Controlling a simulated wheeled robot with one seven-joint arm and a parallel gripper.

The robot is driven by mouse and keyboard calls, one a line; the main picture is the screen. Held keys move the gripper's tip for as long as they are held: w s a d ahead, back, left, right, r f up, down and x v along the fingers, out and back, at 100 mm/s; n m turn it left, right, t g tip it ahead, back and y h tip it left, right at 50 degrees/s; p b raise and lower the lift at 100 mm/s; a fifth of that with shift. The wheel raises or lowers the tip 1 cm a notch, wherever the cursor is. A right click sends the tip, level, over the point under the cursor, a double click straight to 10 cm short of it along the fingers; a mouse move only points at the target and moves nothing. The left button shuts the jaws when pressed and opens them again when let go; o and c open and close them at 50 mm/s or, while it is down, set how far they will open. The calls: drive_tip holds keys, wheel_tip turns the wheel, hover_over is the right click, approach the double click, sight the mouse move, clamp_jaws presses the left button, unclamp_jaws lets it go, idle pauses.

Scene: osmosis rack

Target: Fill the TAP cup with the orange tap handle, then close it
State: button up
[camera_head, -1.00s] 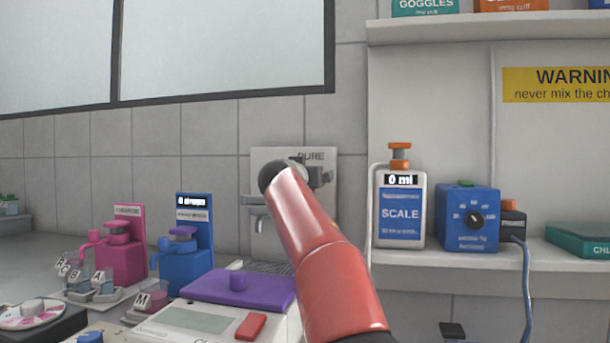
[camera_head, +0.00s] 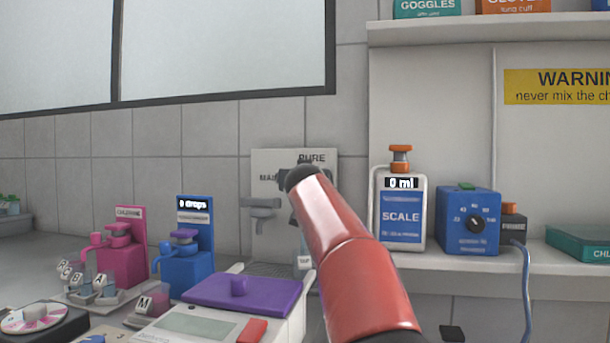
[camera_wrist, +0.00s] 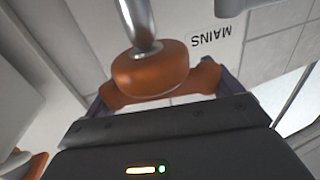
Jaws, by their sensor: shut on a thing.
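The orange tap handle (camera_wrist: 150,72) fills the middle of the wrist view, a round knob on a metal stem. My gripper (camera_wrist: 157,88) is shut on it, with an orange finger on each side. In the head view my red arm hides the handle and most of the gripper. The TAP cup (camera_head: 304,262) shows as a small pale cup below the wall panel, partly behind my arm; its fill level cannot be told.
A wall panel (camera_head: 268,162) marked PURE and MAINS carries a grey tap (camera_head: 260,205). The purple-lidded device (camera_head: 240,290) stands in front. The SCALE bottle (camera_head: 402,215), reading 0 ml, and a blue dial box (camera_head: 468,222) stand on the right shelf.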

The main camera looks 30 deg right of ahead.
drive_tip(key=n+t+y, duration=0.2)
drive_tip(key=y, duration=0.2)
drive_tip(key=shift+f+n, duration=0.1)
drive_tip(key=shift+n, duration=0.2)
drive_tip(key=shift+w+a+n+t+y+b, duration=0.15)
drive_tip(key=shift+n+y+b, duration=0.2)
drive_tip(key=shift+n+y, duration=0.45)
drive_tip(key=shift+s+a+n+t+y+b, duration=0.15)
drive_tip(key=shift+n+y+b, duration=0.3)
drive_tip(key=shift+y, duration=0.7)
drive_tip(key=shift+w+a+n+t+y+b, duration=0.15)
drive_tip(key=shift+a+n+t+y+b, duration=0.1)
drive_tip(key=shift+n+y, duration=0.6)
drive_tip(key=shift+y, duration=0.4)
drive_tip(key=o, duration=0.7)
drive_tip(key=s+b, duration=0.4)
drive_tip(key=s, duration=0.4)
drive_tip(key=shift+d+b, duration=0.15)
drive_tip(key=shift+b, duration=0.15)
drive_tip(key=shift+w, duration=0.1)
